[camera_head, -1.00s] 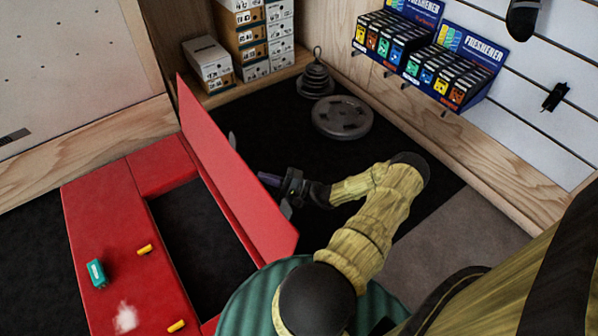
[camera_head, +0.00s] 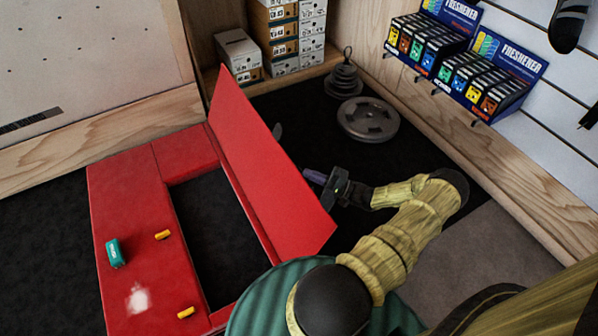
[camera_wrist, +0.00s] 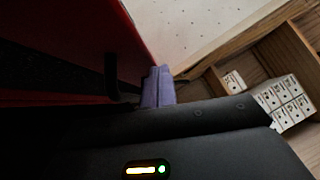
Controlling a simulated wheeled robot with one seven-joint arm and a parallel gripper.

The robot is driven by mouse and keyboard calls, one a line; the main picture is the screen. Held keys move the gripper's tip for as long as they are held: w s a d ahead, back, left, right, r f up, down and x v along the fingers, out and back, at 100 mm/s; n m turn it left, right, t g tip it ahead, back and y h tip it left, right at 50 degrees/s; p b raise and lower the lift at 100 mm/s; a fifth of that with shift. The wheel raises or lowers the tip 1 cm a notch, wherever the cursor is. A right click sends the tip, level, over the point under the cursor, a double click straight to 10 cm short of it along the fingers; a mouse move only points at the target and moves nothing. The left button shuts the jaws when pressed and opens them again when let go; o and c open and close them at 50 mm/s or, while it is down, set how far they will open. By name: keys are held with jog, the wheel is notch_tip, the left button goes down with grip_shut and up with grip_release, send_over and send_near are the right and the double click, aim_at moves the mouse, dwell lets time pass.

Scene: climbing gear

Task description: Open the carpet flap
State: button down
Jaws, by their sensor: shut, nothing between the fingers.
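The red carpet flap (camera_head: 258,155) stands raised on edge, tilted, along the right side of a rectangular opening in the red mat (camera_head: 135,240). The dark opening (camera_head: 215,232) lies uncovered to its left. My gripper (camera_head: 313,176) is on the right, outer side of the flap, close to its face; I cannot tell whether it touches. In the wrist view its purple fingertips (camera_wrist: 158,86) are together with nothing between them, beside the red flap (camera_wrist: 75,40) and a dark curved handle-like part (camera_wrist: 112,80).
A weight plate (camera_head: 368,119) and stacked weights (camera_head: 343,78) sit behind my gripper. Shoe boxes (camera_head: 290,35) stand at the back. A freshener display (camera_head: 505,78) hangs on the right wall.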

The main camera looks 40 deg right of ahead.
jog(key=p+v, duration=0.1)
jog(key=v, duration=0.4)
jog(key=shift+s+d+r, duration=0.1)
jog(key=shift+s+d, duration=0.1)
jog(key=shift+s, duration=0.1)
dwell(0.4)
